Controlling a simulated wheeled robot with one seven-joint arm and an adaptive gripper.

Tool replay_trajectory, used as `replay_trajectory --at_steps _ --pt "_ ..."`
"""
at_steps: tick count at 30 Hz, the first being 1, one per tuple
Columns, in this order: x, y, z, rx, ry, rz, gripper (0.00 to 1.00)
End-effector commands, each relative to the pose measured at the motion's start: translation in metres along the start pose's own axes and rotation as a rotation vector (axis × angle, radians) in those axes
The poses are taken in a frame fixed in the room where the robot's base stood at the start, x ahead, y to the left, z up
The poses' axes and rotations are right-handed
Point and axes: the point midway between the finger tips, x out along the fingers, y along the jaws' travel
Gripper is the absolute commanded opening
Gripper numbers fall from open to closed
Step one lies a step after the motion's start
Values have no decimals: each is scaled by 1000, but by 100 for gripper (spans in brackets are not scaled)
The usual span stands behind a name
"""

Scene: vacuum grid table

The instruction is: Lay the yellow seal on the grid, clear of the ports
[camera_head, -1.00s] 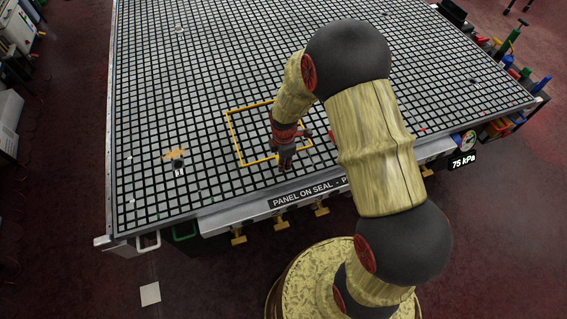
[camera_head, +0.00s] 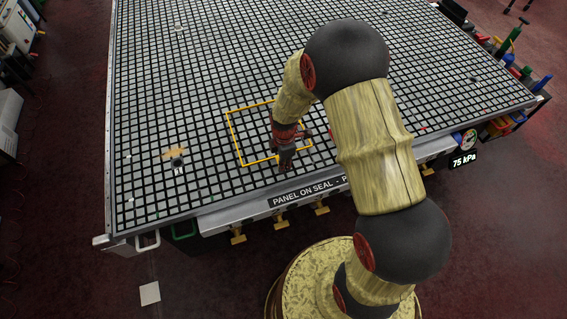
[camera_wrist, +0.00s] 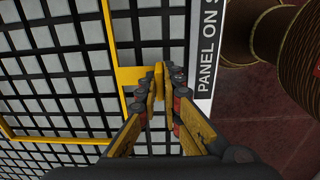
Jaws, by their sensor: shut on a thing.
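The yellow seal (camera_head: 234,138) is a thin square outline over the front middle of the grid table (camera_head: 150,110). In the wrist view its strip (camera_wrist: 114,45) runs beside the fingers, with a yellow tab (camera_wrist: 132,76) reaching toward them. My gripper (camera_wrist: 160,80) is shut on the yellow piece at this tab. In the head view my gripper (camera_head: 285,164) is at the seal's front side, and my wrist hides part of the outline. I cannot tell whether the seal touches the grid or sits just above it. No port shows clearly inside the outline.
A small fitting (camera_head: 178,163) with an orange patch stands on the grid left of the seal. A label strip (camera_head: 310,191) and several brass-coloured clamps line the front edge. A pressure display (camera_head: 463,159) reads 75 kPa. The grid behind the seal is largely clear.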

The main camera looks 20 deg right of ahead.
Motion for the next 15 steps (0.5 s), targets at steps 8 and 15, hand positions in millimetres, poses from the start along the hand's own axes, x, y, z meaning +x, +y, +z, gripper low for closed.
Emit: replay_trajectory --at_steps 8,15 --pt "2 0 0 0 0 1 13" --pt "3 0 0 0 0 1 27"
